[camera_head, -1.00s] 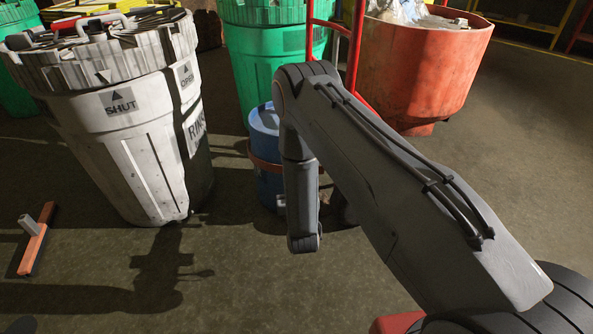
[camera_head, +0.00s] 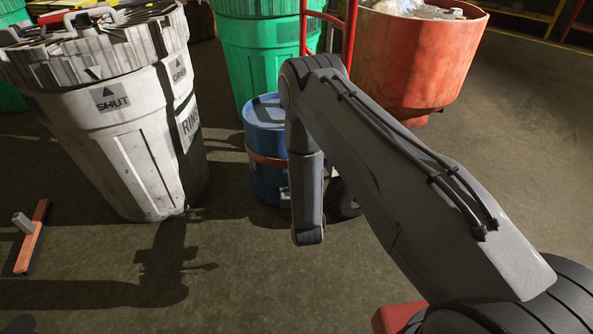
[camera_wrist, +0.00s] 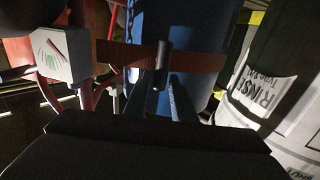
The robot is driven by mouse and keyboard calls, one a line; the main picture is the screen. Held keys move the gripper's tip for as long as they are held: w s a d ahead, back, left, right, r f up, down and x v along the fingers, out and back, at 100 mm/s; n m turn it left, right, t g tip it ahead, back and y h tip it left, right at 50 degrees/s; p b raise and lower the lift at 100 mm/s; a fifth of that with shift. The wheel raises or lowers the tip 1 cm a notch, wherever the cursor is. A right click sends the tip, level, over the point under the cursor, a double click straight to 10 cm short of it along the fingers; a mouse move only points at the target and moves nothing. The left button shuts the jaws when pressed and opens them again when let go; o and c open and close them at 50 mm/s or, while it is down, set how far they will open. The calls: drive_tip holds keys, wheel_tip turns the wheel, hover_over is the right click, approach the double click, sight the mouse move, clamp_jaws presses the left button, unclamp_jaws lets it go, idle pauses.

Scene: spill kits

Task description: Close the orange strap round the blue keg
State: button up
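The blue keg (camera_head: 267,182) stands on the floor, partly hidden by my arm in the head view. The orange strap (camera_head: 266,160) runs round its middle. In the wrist view the keg (camera_wrist: 190,22) fills the upper middle, with the strap (camera_wrist: 203,61) across it. A small dark lever or buckle (camera_wrist: 160,66) sits on the strap. My gripper (camera_wrist: 161,78) is at the strap, its two fingers apart with the lever between their tips. A gap shows between the fingers; I cannot tell whether they touch the lever. The head view hides the gripper behind my arm.
A large white bin (camera_head: 135,140) stands left of the keg, and a green bin (camera_head: 255,55) behind it. A red hand truck (camera_head: 348,38) and a red tub (camera_head: 420,60) stand behind right. An orange-and-grey tool (camera_head: 31,240) lies on the open floor at left.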

drive_tip(key=s+p, duration=0.2)
drive_tip(key=s, duration=0.5)
drive_tip(key=shift+s+d+p, duration=0.15)
drive_tip(key=shift+s+p, duration=0.15)
drive_tip(key=shift+s, duration=0.05)
